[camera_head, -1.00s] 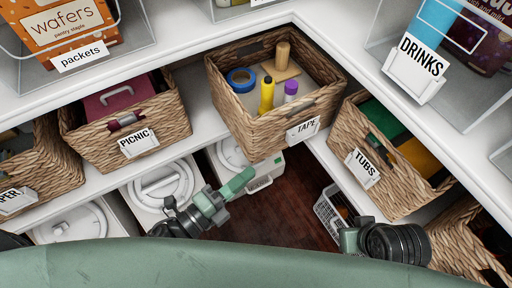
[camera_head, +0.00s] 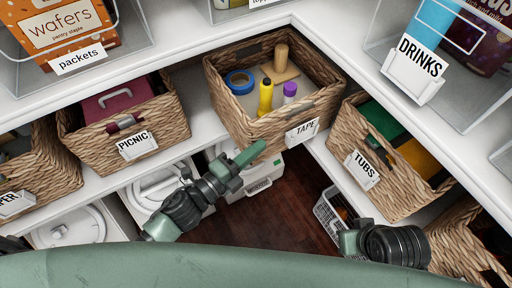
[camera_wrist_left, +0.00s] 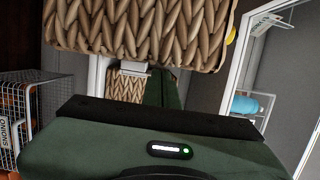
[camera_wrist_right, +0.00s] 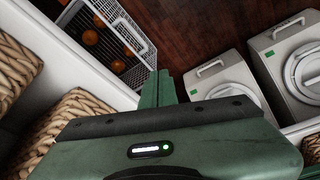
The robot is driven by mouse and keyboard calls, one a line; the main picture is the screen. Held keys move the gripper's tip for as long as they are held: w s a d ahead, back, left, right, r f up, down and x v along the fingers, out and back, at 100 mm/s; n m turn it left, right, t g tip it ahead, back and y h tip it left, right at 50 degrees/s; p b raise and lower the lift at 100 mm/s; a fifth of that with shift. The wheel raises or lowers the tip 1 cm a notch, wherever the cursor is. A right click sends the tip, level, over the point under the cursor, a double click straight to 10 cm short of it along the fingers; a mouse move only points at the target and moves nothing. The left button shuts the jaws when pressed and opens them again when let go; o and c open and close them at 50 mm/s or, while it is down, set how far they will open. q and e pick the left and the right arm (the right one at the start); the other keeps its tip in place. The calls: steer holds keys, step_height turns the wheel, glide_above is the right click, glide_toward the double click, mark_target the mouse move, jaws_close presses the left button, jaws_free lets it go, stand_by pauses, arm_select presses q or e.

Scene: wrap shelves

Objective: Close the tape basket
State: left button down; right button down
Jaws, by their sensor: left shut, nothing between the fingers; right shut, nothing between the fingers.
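The tape basket (camera_head: 243,127) is a woven basket on the corner shelf with a white TAPE label (camera_head: 301,130). It sticks out past the shelf edge. Inside are a blue tape roll (camera_head: 240,81), a yellow bottle (camera_head: 265,97), a purple-capped stick (camera_head: 289,92) and a wooden holder (camera_head: 281,62). My left gripper (camera_head: 252,154) is shut and empty, just below and in front of the basket's front; contact cannot be told. In the left wrist view the basket's weave (camera_wrist_left: 140,28) fills the top. My right gripper (camera_wrist_right: 157,88) is shut and empty, low at the right, away from the basket.
The PICNIC basket (camera_head: 165,120) is left of the tape basket and the TUBS basket (camera_head: 391,190) right of it. White appliances (camera_head: 165,185) and a wire crate (camera_head: 331,213) are below. Dark wooden floor (camera_head: 284,203) is open between.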

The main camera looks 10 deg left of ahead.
mark_target(232, 119)
arm_select(q)
steer(key=w+a, duration=0.2)
steer(key=w, duration=0.1)
steer(key=w+a, duration=0.2)
steer(key=w, duration=0.1)
steer(key=w+a, duration=0.2)
steer(key=w, duration=0.1)
steer(key=shift+w+a, duration=0.15)
steer(key=shift+a, duration=0.25)
steer(key=shift+w+a, duration=0.15)
steer(key=shift+w, duration=0.05)
arm_select(e)
steer(key=shift+w+r, duration=0.1)
steer(key=shift+r, duration=0.25)
arm_select(q)
steer(key=shift+s+p, duration=0.1)
steer(key=shift+p, duration=0.2)
arm_select(e)
steer(key=shift+d, duration=0.1)
